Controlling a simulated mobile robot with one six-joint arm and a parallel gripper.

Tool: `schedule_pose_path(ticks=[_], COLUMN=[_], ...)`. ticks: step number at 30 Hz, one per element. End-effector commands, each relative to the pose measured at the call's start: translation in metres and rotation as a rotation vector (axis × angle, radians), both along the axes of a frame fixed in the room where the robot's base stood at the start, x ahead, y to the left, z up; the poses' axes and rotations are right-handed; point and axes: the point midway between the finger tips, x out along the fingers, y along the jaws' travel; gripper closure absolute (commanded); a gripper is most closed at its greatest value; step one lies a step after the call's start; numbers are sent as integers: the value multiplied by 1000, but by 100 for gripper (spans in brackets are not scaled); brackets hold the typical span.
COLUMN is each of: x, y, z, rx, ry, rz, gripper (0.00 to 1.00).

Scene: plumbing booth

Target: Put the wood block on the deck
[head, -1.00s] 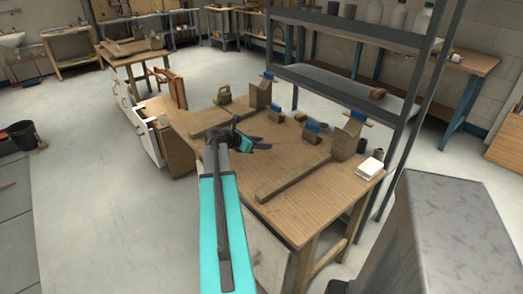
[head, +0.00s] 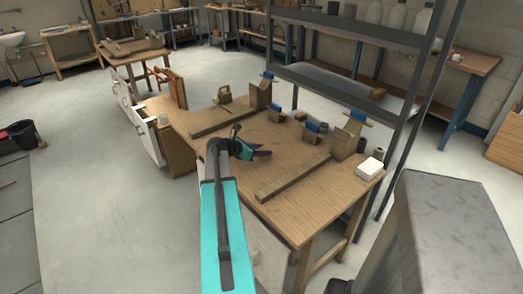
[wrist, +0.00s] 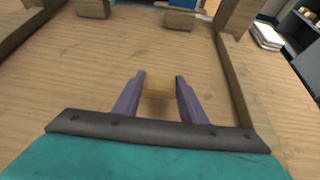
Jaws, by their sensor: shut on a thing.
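The wood block (wrist: 158,90) is a small pale brown piece between the purple fingers of my gripper (wrist: 160,77) in the wrist view. My gripper is shut on it. In the head view my gripper (head: 263,152) is over the middle of the wooden table, and the block cannot be made out there. The wooden table top (head: 222,163) lies below, with a long beam (head: 293,179) to the right and another beam (head: 210,121) to the left. I cannot tell which surface is the deck. The gap between block and table is unclear.
Two wooden posts with blue parts, the left post (head: 259,95) and the right post (head: 345,140), stand toward the table's far side. Small blocks with blue tops (head: 314,131) stand between them. A white stack (head: 369,168) lies near the right edge. A grey shelf (head: 345,83) rises behind.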

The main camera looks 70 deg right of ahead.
Motion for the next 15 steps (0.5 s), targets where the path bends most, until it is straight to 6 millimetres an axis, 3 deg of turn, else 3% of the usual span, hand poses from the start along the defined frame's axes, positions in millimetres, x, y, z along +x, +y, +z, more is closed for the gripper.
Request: schedule_pose_path(ticks=[15], x=[0], y=[0], z=[-10], rx=[0], ry=[0], rz=[0], gripper=[90])
